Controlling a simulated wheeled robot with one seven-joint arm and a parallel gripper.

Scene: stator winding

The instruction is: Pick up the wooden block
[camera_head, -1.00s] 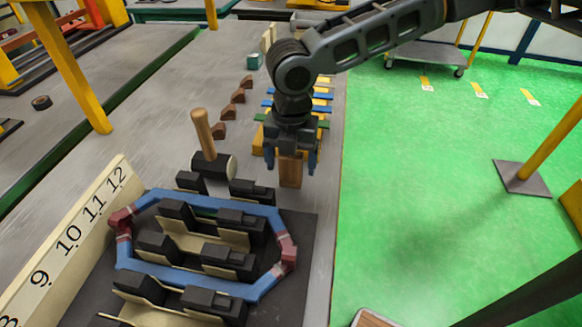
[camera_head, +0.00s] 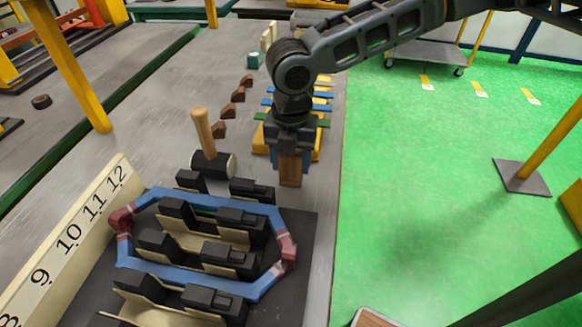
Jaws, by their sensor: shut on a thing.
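The wooden block (camera_head: 290,170) is a small brown upright piece near the right edge of the grey table. My gripper (camera_head: 291,160) points down from above with its fingers closed on the block's sides. The block's lower part shows below the fingers and its upper part is hidden by the gripper. I cannot tell whether the block's bottom touches the table.
A mallet (camera_head: 212,163) with an upright wooden handle stands to the left. In front is a blue coil (camera_head: 190,277) around several black blocks on a dark mat (camera_head: 305,230). A numbered strip (camera_head: 75,235) lies left. Several brown pieces (camera_head: 239,95) and a yellow holder (camera_head: 258,140) are behind.

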